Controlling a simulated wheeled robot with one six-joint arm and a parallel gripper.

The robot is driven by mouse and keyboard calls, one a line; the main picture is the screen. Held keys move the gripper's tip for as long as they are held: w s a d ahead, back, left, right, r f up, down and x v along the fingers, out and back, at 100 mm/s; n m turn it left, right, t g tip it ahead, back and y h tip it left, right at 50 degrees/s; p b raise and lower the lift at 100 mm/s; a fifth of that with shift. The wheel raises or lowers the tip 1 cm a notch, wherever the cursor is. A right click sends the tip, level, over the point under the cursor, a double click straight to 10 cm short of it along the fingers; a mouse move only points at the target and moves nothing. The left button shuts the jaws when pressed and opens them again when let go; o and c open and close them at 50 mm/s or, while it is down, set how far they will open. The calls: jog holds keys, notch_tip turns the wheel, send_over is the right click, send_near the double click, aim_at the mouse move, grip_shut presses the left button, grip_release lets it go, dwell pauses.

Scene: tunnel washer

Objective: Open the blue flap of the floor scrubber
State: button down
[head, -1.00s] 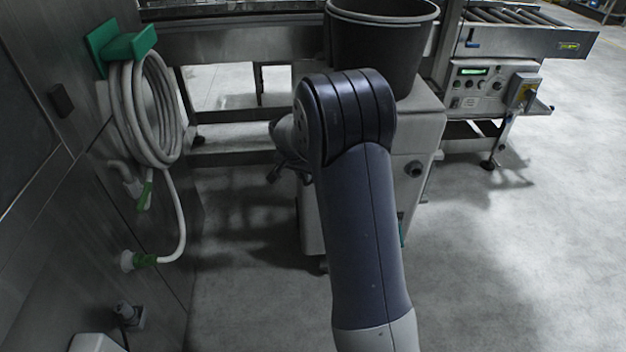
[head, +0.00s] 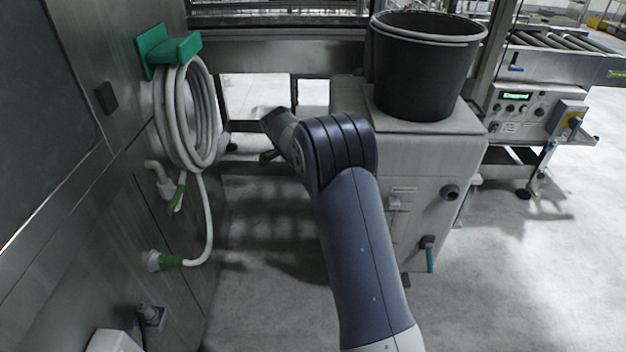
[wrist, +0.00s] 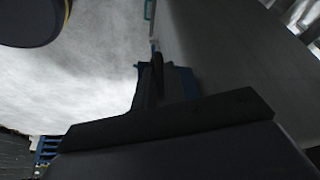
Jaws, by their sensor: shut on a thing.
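A pale grey machine body (head: 425,170), which I take to be the floor scrubber, stands at the middle right of the head view. A teal lever (head: 430,258) hangs on its front. In the wrist view its grey side (wrist: 225,65) fills the right. A dark blue piece (wrist: 183,82), apparently the flap, lies just right of my dark gripper fingers (wrist: 157,72). The fingers are shut close against it; the exact grip is dark and hard to see. In the head view, my arm hides the fingers and flap.
A black bucket (head: 425,70) stands on the machine. A coiled hose (head: 185,115) hangs from a green bracket (head: 168,50) on the steel wall at left. A roller conveyor (head: 560,55) stands at the back right. The floor (head: 500,290) at the right front is clear.

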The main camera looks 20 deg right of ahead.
jog(key=shift+w+d+r, duration=0.15)
jog(key=shift+w+r, duration=0.05)
jog(key=shift+w, duration=0.2)
jog(key=c, duration=1.5)
grip_release()
jog(key=shift+d+f, duration=0.1)
jog(key=shift+d, duration=0.05)
jog(key=shift+a, duration=0.2)
jog(key=p+v, duration=0.1)
jog(key=v, duration=0.9)
jog(key=shift+r, duration=0.35)
